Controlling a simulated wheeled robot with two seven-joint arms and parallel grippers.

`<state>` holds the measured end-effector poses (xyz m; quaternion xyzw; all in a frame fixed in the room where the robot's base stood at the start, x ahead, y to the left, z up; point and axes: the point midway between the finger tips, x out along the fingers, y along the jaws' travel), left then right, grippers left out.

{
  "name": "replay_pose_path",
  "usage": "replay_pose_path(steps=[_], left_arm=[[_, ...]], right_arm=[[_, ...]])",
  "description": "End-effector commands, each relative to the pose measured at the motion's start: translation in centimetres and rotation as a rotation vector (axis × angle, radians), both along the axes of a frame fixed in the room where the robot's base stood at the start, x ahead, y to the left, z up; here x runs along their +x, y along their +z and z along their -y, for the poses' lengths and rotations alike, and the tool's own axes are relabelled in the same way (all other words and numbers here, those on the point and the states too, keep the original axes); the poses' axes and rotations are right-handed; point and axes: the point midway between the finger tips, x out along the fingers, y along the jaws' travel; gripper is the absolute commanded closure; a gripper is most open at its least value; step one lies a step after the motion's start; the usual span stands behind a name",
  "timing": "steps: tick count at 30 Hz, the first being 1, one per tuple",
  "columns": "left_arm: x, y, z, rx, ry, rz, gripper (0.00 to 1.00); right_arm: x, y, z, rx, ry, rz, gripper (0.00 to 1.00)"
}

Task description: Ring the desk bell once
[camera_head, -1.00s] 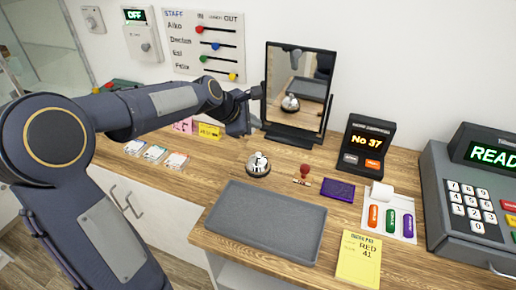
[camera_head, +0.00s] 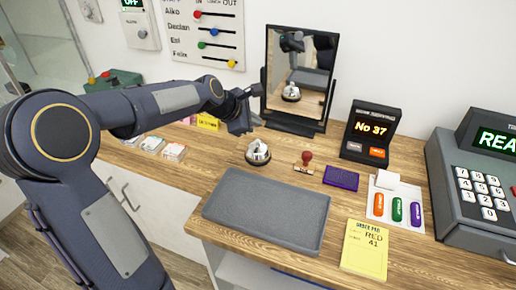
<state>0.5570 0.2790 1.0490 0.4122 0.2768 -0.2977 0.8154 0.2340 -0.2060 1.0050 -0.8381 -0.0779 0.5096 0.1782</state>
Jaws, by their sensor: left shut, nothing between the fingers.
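The desk bell (camera_head: 257,154), a silver dome on a dark base, stands upright on the wooden counter just behind the grey tray. My left gripper (camera_head: 240,129) is shut and empty. It hangs above the counter, up and to the left of the bell in the picture, with a small gap between them. The arm hides part of the counter's left side. My right gripper is out of view.
A mirror (camera_head: 299,75) stands behind the bell and reflects it. A red-handled stamp (camera_head: 305,160) and purple pad (camera_head: 341,178) lie to its right. The grey tray (camera_head: 262,212) lies in front. A number display (camera_head: 371,130) and cash register (camera_head: 480,185) stand farther right.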

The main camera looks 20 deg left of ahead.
Motion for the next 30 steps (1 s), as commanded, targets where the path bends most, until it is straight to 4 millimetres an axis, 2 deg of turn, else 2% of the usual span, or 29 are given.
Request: replay_pose_path(steps=[1,8,30], left_arm=[[0.0,-1.6,0.0,0.0,0.0,0.0,1.0],[0.0,-3.5,0.0,-0.001,0.0,0.0,1.0],[0.0,-3.6,0.0,0.0,0.0,0.0,1.0]], right_arm=[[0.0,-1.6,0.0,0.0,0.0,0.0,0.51],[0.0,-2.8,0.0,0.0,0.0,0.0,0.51],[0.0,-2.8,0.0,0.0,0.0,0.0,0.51]])
